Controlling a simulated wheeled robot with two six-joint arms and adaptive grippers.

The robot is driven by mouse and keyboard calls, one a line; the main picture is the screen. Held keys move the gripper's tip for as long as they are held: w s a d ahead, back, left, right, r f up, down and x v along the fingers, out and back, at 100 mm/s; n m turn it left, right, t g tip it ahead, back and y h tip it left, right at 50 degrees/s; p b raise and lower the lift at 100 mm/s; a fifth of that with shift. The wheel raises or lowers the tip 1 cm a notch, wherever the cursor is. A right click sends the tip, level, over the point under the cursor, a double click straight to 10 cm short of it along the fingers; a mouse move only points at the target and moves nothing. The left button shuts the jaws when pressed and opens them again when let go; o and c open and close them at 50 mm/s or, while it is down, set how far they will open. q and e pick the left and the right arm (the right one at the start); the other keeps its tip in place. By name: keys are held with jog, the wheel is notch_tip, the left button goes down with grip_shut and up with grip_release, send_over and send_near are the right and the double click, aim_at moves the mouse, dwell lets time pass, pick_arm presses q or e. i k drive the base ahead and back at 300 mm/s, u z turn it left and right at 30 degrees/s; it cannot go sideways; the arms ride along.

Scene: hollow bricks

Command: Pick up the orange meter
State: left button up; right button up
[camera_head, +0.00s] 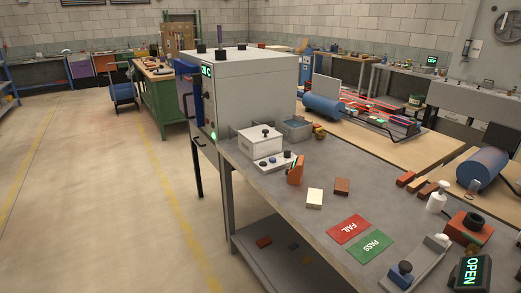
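A small orange device (296,171), which looks like the orange meter, stands on the grey workbench (300,215) near its left edge. It is tilted a little, and its front face is too small to read. It is beside a low white panel with dark knobs (272,163). Neither of my grippers is in view.
A large grey cabinet (252,90) stands behind the meter, with a white box (260,138) before it. Cream (314,197) and brown (342,186) blocks lie to its right. Red FAIL (349,229) and green PASS (370,247) mats lie nearer. Floor at left is open.

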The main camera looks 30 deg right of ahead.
aim_at(295, 174)
jog(key=i, duration=2)
jog(key=z, duration=1.05)
